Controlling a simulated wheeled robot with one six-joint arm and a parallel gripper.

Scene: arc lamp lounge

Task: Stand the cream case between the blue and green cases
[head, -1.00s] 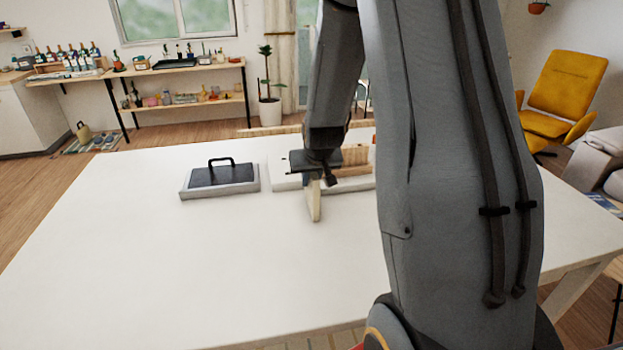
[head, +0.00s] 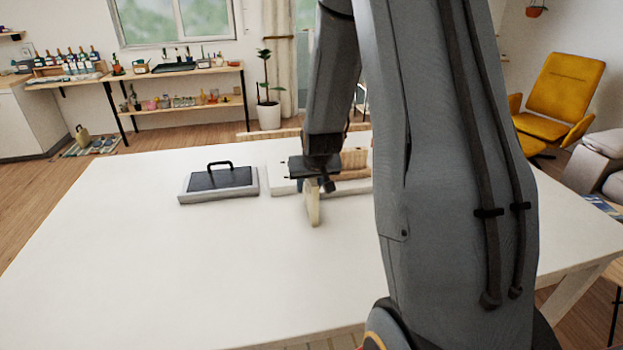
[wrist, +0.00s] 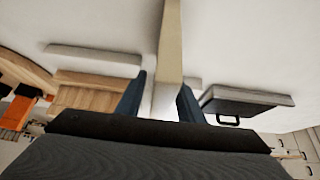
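The cream case (head: 313,205) is a thin, pale slab, upright on edge under my gripper (head: 315,182). In the wrist view the cream case (wrist: 170,50) runs up between the two dark blue fingers of my gripper (wrist: 162,90), which appears shut on it. Its lower edge is at or just above the white table; I cannot tell whether it touches. No blue or green case can be made out; my arm hides part of the table's right side. A wooden holder (head: 354,160) stands behind the gripper, partly hidden; it also shows in the wrist view (wrist: 85,98).
A dark panel with a handle on a pale grey base (head: 218,184) lies left of the gripper. A pale flat base (head: 284,187) lies behind the gripper. Orange and dark items (wrist: 18,110) sit by the holder. The white table (head: 150,270) is clear at front left.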

